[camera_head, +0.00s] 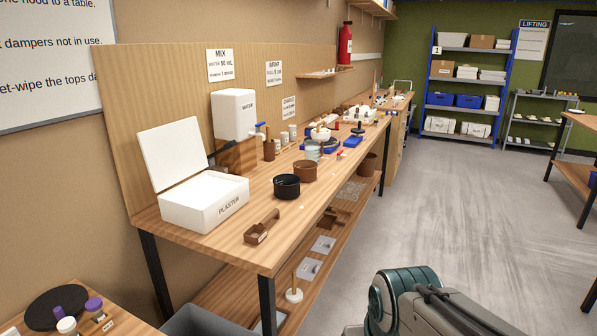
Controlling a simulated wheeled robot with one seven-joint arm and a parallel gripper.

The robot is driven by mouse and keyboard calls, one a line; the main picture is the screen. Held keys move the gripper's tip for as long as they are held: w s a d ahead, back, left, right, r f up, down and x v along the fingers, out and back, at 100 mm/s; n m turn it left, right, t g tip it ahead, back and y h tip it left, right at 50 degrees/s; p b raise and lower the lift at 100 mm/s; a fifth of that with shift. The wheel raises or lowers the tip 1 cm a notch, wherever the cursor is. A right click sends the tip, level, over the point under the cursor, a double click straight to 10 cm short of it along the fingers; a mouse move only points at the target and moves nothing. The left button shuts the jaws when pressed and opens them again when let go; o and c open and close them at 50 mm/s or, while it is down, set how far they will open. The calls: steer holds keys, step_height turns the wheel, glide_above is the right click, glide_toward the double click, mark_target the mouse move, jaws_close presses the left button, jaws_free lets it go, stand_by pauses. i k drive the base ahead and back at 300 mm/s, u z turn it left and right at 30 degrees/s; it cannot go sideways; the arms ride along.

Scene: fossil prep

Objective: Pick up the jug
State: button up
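A pale grey-blue, see-through vessel (313,150) stands upright on the long wooden workbench (170,222), behind the brown bowl (305,171). It looks most like the jug, but it is small and I cannot make out a handle or spout. The brown bowl hides part of its lower front. A teal and grey link of my arm shows at the bottom edge, right of the bench and well apart from the vessel. My gripper is outside the picture.
A white water tank (233,114) with a blue-handled tap stands behind. Grey floor (440,210) right of the bench is clear.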

mark_target(312, 147)
steer(key=z, duration=0.25)
steer(key=k, duration=0.3)
steer(key=z, duration=1)
steer(key=k, duration=1.05)
steer(key=z, duration=0.6)
steer(key=i, duration=1)
steer(key=u, duration=0.4)
steer(key=i, duration=1.55)
steer(key=u, duration=0.5)
steer(key=i, duration=1.55)
steer(key=u, duration=0.9)
steer(key=i, duration=1.25)
steer(key=u, duration=1.85)
steer(key=i, duration=0.8)
steer(key=u, duration=0.65)
